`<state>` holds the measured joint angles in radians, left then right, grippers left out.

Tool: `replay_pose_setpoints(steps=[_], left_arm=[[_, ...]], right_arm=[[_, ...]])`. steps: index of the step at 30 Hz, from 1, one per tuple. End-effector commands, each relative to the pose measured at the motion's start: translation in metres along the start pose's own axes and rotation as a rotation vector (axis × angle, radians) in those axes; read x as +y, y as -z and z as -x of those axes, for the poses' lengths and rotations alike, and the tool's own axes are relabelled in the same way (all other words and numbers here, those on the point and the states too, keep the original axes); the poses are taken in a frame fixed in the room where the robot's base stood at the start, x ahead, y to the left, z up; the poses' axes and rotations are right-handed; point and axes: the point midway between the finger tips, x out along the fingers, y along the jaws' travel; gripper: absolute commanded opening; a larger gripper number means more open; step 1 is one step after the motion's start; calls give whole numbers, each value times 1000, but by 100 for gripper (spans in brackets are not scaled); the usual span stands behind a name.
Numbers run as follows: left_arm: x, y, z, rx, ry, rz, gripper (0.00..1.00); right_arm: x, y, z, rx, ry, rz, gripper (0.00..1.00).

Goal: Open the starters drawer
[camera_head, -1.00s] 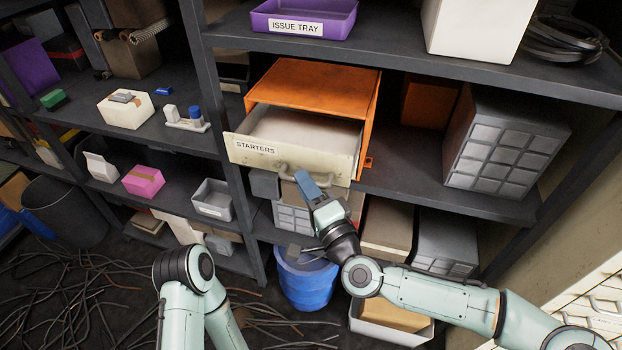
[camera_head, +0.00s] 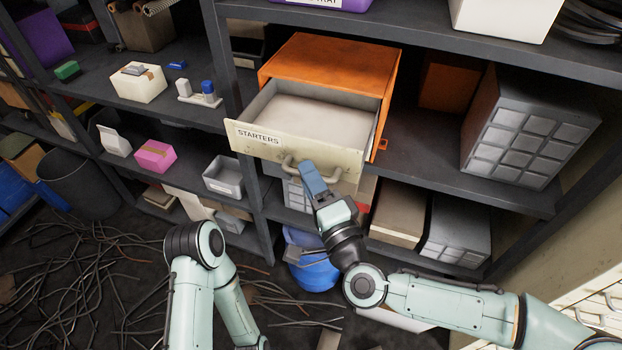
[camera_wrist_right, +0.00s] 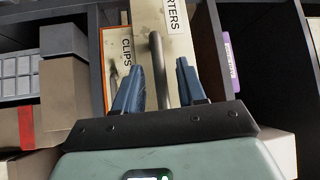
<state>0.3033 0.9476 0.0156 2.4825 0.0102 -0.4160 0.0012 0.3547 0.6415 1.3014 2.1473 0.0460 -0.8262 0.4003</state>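The starters drawer (camera_head: 335,160) has a cream front labelled STARTERS and stands well out of its orange cabinet (camera_head: 335,62). Its grey inside looks empty. The drawer front also shows in the right wrist view (camera_wrist_right: 151,14). A curved metal handle (camera_head: 288,163) is on the front; in the right wrist view the handle (camera_wrist_right: 157,62) runs between the blue fingers. My right gripper (camera_wrist_right: 160,78) is open around the handle, with a gap visible on each side. In the head view my right gripper (camera_head: 312,177) is at the handle. My left gripper is out of view.
Dark shelves surround the cabinet. A grey multi-drawer unit (camera_head: 525,130) stands to its right. Below are a blue bucket (camera_head: 314,272) and boxes (camera_head: 398,212). A front labelled CLIPS (camera_wrist_right: 124,62) shows beside the drawer in the wrist view. Loose cables cover the floor at left.

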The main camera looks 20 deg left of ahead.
Motion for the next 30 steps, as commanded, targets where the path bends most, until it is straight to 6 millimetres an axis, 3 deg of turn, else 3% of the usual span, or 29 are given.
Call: replay_pose_setpoints(steps=[8, 24, 30], left_arm=[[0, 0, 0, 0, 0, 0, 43], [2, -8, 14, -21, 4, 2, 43], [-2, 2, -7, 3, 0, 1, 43]], right_arm=[[0, 1, 12, 0, 0, 2, 40], [-1, 1, 111, 2, -4, 1, 40], [3, 4, 121, 8, 2, -5, 40]])
